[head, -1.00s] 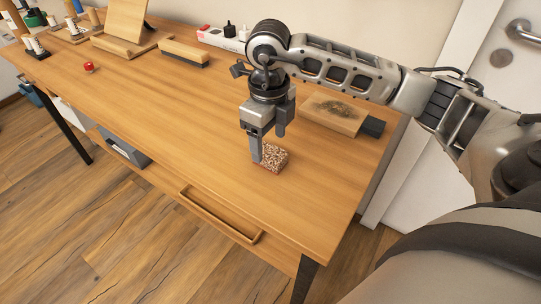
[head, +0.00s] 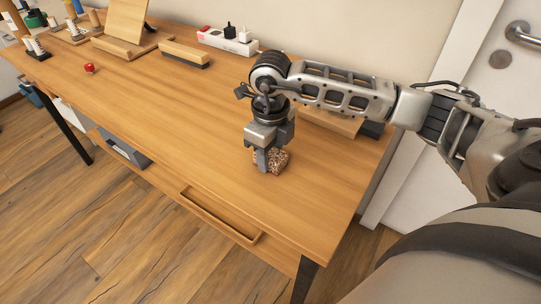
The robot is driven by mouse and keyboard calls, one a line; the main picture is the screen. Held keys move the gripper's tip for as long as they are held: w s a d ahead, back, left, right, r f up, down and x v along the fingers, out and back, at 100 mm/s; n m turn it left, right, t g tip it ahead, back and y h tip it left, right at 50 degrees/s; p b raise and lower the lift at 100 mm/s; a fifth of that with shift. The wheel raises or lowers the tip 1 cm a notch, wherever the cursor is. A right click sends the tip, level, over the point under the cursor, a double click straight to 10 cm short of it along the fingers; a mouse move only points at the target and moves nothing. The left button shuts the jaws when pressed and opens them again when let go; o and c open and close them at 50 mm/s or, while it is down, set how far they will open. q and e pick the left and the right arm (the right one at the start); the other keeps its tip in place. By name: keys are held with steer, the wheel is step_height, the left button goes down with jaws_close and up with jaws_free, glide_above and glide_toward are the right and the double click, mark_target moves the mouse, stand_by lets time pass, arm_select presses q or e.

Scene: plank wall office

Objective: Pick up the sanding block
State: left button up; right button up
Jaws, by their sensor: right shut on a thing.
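The sanding block, a small speckled brown and white block (head: 280,160), is near the front right of the wooden workbench (head: 190,130). My right gripper (head: 268,163) points down at it and is shut on it. One finger covers part of the block's near left side, and the gripper body hides some of its top. I cannot tell whether the block is clear of the tabletop. My left gripper is not in view.
A light wooden block (head: 330,122) lies partly hidden behind my right arm. A wooden brush-like block (head: 184,54), a white power strip (head: 228,40) and a small red object (head: 89,68) lie farther back. The bench middle is clear.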

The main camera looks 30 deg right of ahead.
mark_target(271, 153)
steer(key=shift+r, duration=0.1)
steer(key=shift+r, duration=0.45)
step_height(271, 153, up, 2)
steer(key=shift+r, duration=0.25)
steer(key=s+r+b, duration=0.1)
steer(key=s+r, duration=0.8)
steer(key=s, duration=0.5)
steer(key=shift+r, duration=0.2)
steer(key=shift+o, duration=0.5)
